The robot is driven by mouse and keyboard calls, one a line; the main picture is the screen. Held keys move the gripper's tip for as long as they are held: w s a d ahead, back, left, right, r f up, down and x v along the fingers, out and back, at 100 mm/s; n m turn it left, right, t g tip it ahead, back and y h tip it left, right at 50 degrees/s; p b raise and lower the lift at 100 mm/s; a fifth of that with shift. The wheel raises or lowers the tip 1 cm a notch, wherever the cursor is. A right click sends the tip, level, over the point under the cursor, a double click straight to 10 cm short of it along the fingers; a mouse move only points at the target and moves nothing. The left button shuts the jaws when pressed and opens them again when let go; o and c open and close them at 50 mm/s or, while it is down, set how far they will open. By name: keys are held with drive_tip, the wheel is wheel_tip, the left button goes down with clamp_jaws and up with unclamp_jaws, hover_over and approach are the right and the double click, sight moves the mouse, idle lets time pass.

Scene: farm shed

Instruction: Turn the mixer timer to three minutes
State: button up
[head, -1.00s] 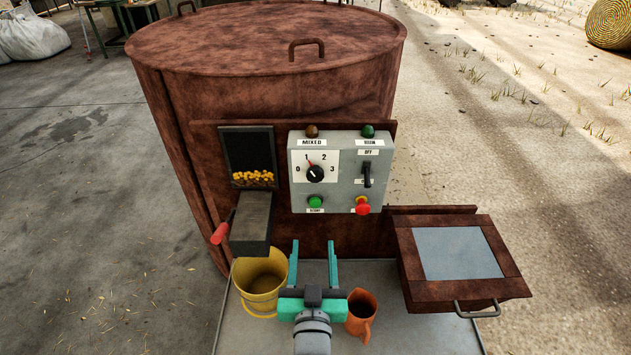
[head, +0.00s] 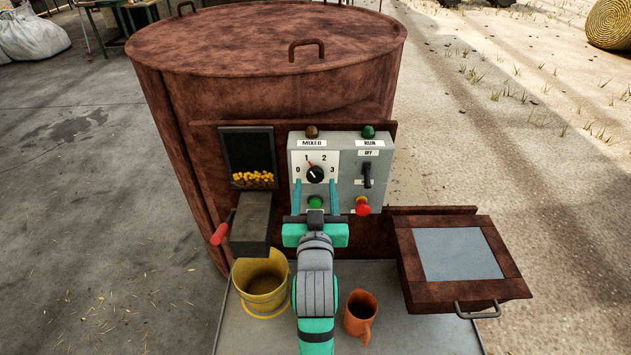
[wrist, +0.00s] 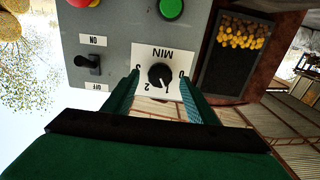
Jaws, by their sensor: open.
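The timer knob (head: 314,173) is a round black dial on a white plate marked 0 to 3. It sits on the grey control box (head: 351,196) at the front of the rusty mixer. Its pointer is near the 1. My gripper (head: 315,188) is open and empty in front of the box, with its teal fingers reaching up toward the dial's lower edge. In the wrist view, which is upside down, the knob (wrist: 160,75) appears between the two fingertips. Whether the fingers touch it cannot be told.
The box also carries a green button (head: 315,202), a red button (head: 363,206) and a black toggle switch (head: 367,174). A feed chute (head: 250,222) with a red handle juts out at left. A yellow bucket (head: 262,284) and orange jug (head: 361,313) stand below.

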sight(315, 178)
drive_tip(key=shift+w, duration=1.5)
drive_tip(key=c, duration=1)
drive_tip(key=shift+o, duration=0.2)
